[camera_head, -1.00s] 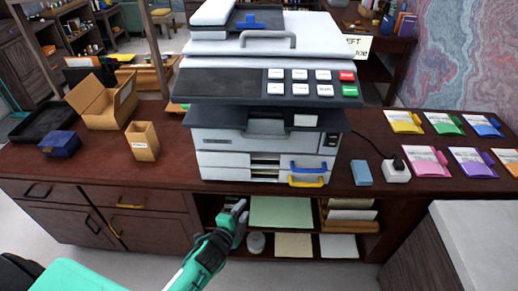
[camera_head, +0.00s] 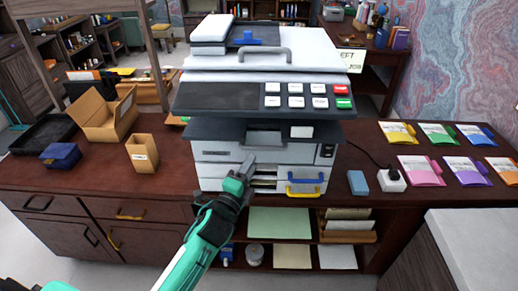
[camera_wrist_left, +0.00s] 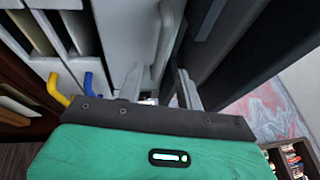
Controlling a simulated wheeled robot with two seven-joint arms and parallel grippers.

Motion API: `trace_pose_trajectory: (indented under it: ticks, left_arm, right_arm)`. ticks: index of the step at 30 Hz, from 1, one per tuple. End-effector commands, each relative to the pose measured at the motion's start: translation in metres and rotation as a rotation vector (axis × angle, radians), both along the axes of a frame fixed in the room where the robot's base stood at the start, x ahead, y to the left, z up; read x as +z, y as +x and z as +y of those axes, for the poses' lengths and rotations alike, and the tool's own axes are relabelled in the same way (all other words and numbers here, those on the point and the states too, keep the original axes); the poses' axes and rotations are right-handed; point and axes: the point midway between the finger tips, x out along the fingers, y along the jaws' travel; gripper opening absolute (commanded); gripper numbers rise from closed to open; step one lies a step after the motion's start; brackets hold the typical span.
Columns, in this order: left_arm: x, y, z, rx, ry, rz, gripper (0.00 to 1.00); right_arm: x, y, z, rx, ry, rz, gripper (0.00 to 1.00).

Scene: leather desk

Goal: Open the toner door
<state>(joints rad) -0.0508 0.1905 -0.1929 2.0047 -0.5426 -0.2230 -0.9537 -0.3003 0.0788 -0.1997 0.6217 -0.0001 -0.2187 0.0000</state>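The white printer (camera_head: 215,175) stands on the dark desk. Its front panel (camera_head: 215,152), which looks like the toner door, appears closed under the dark control shelf. A grey handle (camera_head: 264,138) sits at the panel's top middle; it also shows in the wrist view as a curved bar (camera_wrist_left: 165,45). My left gripper (camera_head: 247,165) is in front of the panel, just below the handle. In the wrist view its two fingers (camera_wrist_left: 160,88) are apart, with the handle's end between them in the picture. I cannot tell whether they touch it. My right gripper is not in view.
Below the panel are paper trays with a blue handle (camera_head: 305,177) and a yellow handle (camera_head: 304,190). The control panel (camera_head: 262,98) overhangs above. A blue block (camera_head: 357,182) and a white socket box (camera_head: 391,181) lie to the right. Cardboard boxes (camera_head: 142,153) stand to the left.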

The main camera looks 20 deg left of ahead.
Motion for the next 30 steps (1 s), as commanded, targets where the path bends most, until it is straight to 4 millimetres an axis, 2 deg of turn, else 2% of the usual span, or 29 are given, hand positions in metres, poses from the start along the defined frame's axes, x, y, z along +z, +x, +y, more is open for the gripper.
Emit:
trace_pose_trajectory:
  ticks: [3, 10, 16, 24, 30]
  left_arm:
    - [0.007, 0.022, -0.003, 0.0, -0.001, -0.001, 0.36]
    - [0.011, 0.052, -0.007, 0.0, -0.001, -0.001, 0.36]
    - [0.011, 0.062, -0.008, 0.0, -0.001, 0.0, 0.36]
    - [0.011, 0.063, -0.008, 0.0, -0.001, 0.0, 0.36]
    - [0.011, 0.063, -0.008, 0.0, -0.001, 0.0, 0.0]
  right_arm:
    - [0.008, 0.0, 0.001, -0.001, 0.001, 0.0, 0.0]
    - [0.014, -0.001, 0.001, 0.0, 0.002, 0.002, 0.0]
    - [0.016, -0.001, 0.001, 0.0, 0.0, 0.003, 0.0]
    - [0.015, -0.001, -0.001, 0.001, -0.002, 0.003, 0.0]
    - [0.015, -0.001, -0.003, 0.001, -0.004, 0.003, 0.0]
